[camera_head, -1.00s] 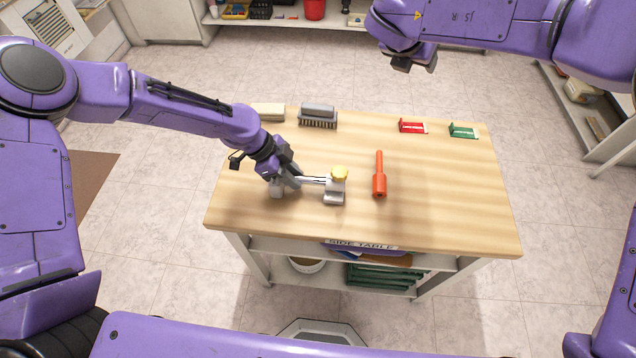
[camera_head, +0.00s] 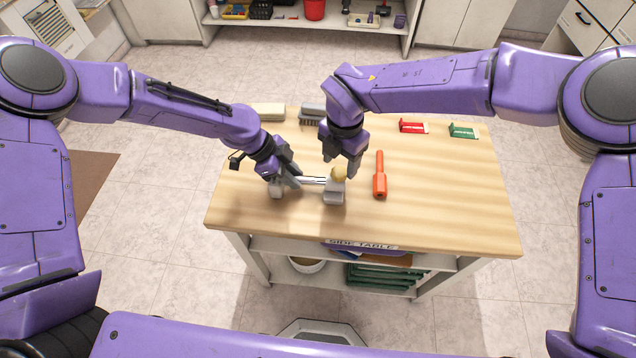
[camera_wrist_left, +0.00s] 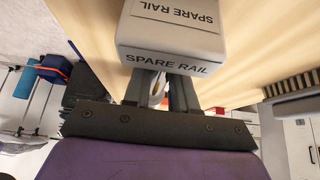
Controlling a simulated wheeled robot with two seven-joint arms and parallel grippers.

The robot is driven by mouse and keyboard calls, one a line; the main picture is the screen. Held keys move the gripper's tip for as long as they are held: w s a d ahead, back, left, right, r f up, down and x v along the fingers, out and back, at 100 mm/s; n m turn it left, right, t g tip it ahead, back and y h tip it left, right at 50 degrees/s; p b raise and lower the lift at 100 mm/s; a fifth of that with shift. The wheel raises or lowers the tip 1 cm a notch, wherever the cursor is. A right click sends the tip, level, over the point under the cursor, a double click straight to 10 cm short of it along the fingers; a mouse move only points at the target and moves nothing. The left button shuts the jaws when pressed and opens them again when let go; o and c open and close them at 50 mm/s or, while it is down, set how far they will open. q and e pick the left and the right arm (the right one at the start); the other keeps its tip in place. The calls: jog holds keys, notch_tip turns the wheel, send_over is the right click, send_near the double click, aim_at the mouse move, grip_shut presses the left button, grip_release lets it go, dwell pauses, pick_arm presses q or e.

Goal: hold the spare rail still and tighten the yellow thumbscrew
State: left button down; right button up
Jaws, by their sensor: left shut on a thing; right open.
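The spare rail (camera_head: 313,181) lies on the table as a silver bar between two light grey end blocks. Its labelled block, reading SPARE RAIL (camera_wrist_left: 170,40), fills the top of the left wrist view. My left gripper (camera_head: 286,182) is shut on the rail near its left end block. The yellow thumbscrew (camera_head: 339,174) sits on top of the right end block (camera_head: 333,195), partly hidden by my right gripper. My right gripper (camera_head: 342,166) is open, fingers pointing down, right at the thumbscrew. Whether its fingers touch the thumbscrew cannot be told.
An orange tool (camera_head: 380,176) lies just right of the rail. A brush (camera_head: 311,112), a beige block (camera_head: 268,112), a red item (camera_head: 413,127) and a green item (camera_head: 463,131) stand along the back edge. The table's right side (camera_head: 450,195) is clear.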

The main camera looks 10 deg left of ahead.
aim_at(339, 171)
jog(key=shift+f, duration=1.55)
